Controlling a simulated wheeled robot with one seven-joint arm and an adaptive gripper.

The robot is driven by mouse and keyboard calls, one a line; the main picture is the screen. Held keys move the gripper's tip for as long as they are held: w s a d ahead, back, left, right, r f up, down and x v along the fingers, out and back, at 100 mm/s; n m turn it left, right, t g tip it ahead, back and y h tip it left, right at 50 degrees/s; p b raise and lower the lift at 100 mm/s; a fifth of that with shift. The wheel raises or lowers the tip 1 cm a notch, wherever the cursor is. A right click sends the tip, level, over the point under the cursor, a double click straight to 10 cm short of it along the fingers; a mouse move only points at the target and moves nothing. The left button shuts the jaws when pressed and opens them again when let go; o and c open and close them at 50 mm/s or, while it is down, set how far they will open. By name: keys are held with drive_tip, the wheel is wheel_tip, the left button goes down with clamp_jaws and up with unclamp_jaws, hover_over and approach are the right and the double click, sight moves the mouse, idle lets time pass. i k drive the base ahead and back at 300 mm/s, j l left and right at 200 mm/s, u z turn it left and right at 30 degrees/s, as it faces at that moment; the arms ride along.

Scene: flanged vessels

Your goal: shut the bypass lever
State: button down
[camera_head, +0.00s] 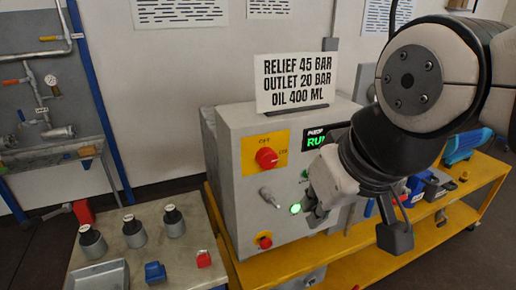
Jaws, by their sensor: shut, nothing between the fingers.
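No label marks a bypass lever, so I cannot tell which handle it is. A small silver lever (268,196) sticks out from the front of the grey cabinet (228,172), below a red rotary switch (267,157) on a yellow plate. At the far left, a red handle (83,212) sits at the end of a pipe fitting, and an orange handle (48,38) is on the wall piping. My gripper (314,218) is shut and empty, in front of the cabinet's right side. It is to the right of the silver lever and apart from it, and it hides part of the cabinet front.
A green lit button (295,208) and a red knob (264,240) are on the cabinet. A sign (294,82) stands on top. The yellow bench (480,174) carries tools and a blue motor (464,147).

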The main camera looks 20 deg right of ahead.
sight(369, 207)
drive_tip(key=z, duration=1.1)
